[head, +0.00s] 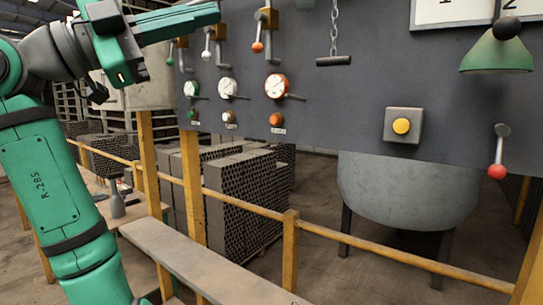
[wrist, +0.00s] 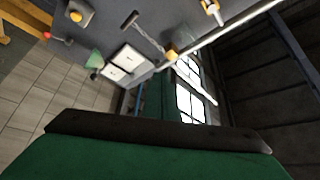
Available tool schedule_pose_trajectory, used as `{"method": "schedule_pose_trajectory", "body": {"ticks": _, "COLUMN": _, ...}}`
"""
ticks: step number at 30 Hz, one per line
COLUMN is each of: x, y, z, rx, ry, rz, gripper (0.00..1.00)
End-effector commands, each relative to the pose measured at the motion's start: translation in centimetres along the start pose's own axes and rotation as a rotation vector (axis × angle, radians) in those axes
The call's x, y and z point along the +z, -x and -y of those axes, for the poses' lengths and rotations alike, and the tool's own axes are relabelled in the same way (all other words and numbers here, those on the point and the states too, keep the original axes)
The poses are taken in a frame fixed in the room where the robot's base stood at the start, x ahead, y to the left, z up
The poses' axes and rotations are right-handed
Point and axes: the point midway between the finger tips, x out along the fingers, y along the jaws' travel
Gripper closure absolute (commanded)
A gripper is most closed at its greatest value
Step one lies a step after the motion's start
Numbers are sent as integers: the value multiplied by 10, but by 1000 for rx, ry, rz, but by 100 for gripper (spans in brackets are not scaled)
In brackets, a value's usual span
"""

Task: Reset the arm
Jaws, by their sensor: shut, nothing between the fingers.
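My green arm rises along the left side of the head view and bends at the top. My gripper (head: 208,15) is at its end, pointing right in front of the upper part of the dark control panel (head: 350,110). It looks shut and holds nothing. It appears apart from the levers, though the depth between them is hard to judge. In the wrist view, a green and black part of my own arm fills the bottom, and the fingertips do not show. The panel (wrist: 95,45) appears tilted at the upper left there.
The panel carries levers with red knobs (head: 497,172), dials (head: 276,86), a yellow button (head: 401,126), a hanging chain handle (head: 333,61) and a green lamp (head: 497,52). A yellow railing (head: 350,240) runs below. Stacks of hollow bricks (head: 240,200) stand behind it.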

Motion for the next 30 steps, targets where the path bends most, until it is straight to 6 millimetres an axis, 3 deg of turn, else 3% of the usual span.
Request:
{"method": "schedule_pose_trajectory", "body": {"ticks": 4, "x": 3, "y": 0, "z": -1, "rx": -2, "ry": 5, "rz": 1, "gripper": 100}}
{"method": "schedule_pose_trajectory", "body": {"ticks": 17, "x": 66, "y": 4, "z": -11, "rx": -77, "ry": 103, "rz": 38, "gripper": 100}}
{"method": "schedule_pose_trajectory", "body": {"ticks": 23, "x": 112, "y": 8, "z": -23, "rx": -131, "ry": 174, "rz": 67, "gripper": 100}}
{"method": "schedule_pose_trajectory", "body": {"ticks": 30, "x": 201, "y": 20, "z": -57, "rx": -236, "ry": 306, "rz": 132, "gripper": 100}}
